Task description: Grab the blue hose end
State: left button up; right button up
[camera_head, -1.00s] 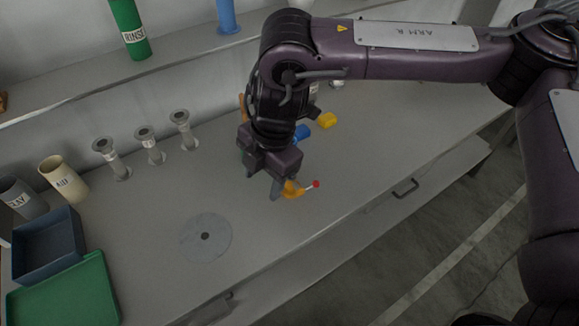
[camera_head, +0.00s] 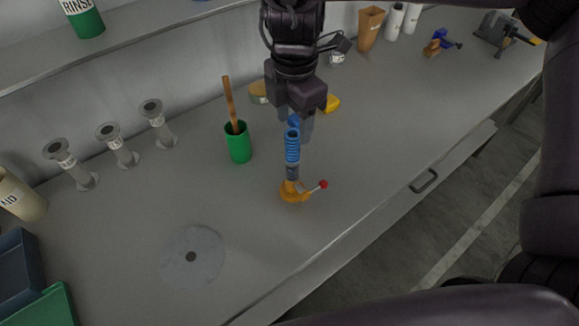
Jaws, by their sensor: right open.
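A coiled blue hose (camera_head: 292,149) stands upright on a grey fitting above an orange base (camera_head: 292,192), which has a small lever with a red knob (camera_head: 324,184). My right gripper (camera_head: 297,124) points down just over the top of the hose, with its jaws open. The blue hose end (camera_head: 293,122) shows partly at the fingers. I cannot tell whether the fingers touch it. My left gripper is out of view.
A green cup (camera_head: 238,143) with a wooden-handled tool stands left of the hose. A yellow object (camera_head: 332,104) is behind the gripper. Several metal flanged posts (camera_head: 118,146) stand along the back. A flat grey disc (camera_head: 193,257) lies at front left. The bench front is mostly clear.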

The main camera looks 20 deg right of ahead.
aim_at(292, 132)
jog(key=f, duration=0.1)
jog(key=w+f, duration=0.1)
jog(key=f, duration=0.1)
jog(key=shift+s+f+p, duration=0.1)
jog(key=shift+f+p, duration=0.15)
jog(key=shift+p, duration=0.1)
jog(key=f+p, duration=0.2)
jog(key=f, duration=0.2)
jog(key=shift+s+f, duration=0.2)
jog(key=shift+f, duration=0.4)
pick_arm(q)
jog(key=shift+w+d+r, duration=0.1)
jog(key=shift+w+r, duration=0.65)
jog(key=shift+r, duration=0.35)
pick_arm(e)
jog(key=shift+c, duration=0.4)
jog(key=shift+c, duration=1.1)
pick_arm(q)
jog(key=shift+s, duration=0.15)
pick_arm(e)
grip_shut()
